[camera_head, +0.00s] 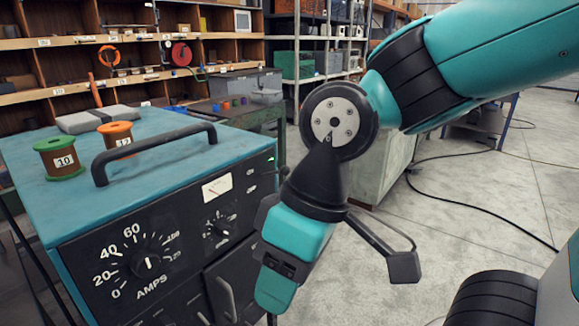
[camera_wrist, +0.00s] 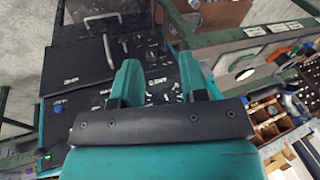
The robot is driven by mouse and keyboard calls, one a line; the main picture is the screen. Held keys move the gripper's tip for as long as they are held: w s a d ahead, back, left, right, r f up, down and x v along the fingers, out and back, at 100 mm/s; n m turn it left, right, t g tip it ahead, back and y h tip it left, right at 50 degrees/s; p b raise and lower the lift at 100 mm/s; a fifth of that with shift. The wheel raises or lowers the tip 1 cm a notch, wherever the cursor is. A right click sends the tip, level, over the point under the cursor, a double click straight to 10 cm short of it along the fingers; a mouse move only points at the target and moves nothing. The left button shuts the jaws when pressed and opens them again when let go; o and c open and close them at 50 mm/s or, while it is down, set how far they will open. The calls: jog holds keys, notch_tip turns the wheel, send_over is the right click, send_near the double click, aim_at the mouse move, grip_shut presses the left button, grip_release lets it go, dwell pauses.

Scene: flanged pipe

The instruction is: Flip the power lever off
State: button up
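The power unit is a box with a teal top and a black front panel (camera_head: 190,245), and its panel also shows in the wrist view (camera_wrist: 75,75). The panel has an AMPS dial (camera_head: 147,263), a small meter, a second knob (camera_head: 217,229) and a small green light (camera_head: 284,170) near its right edge. I cannot clearly make out the power lever in either view. My gripper (camera_head: 272,290) hangs in front of the panel's right part and hides some of it. In the wrist view my gripper (camera_wrist: 160,78) has its two teal fingers apart, with nothing between them.
A black carry handle (camera_head: 155,150), a green spool (camera_head: 60,158) and an orange spool (camera_head: 116,138) are on the unit's top. Shelves (camera_head: 130,60) stand behind. A black cable (camera_head: 480,212) lies on the floor at right. The floor there is mostly open.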

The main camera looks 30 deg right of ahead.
jog(key=w+r+m+p, duration=0.1)
jog(key=w+d+r+m+p, duration=0.1)
jog(key=w, duration=0.1)
jog(key=w+d+r+m+p, duration=0.1)
jog(key=r, duration=0.1)
jog(key=shift+w+t, duration=0.15)
jog(key=shift+t, duration=0.25)
grip_shut()
jog(key=w+d+r+m+t+p, duration=0.2)
jog(key=w+d+r+m+p, duration=0.2)
jog(key=d, duration=0.6)
jog(key=w+d+r+m+t+p, duration=0.1)
jog(key=w+d+r+m+p, duration=0.4)
jog(key=m, duration=0.8)
jog(key=w+d+p, duration=0.3)
jog(key=w+d, duration=0.1)
jog(key=w, duration=0.1)
jog(key=shift+w+d+t, duration=0.35)
jog(key=shift+t, duration=0.05)
jog(key=shift+r, duration=0.1)
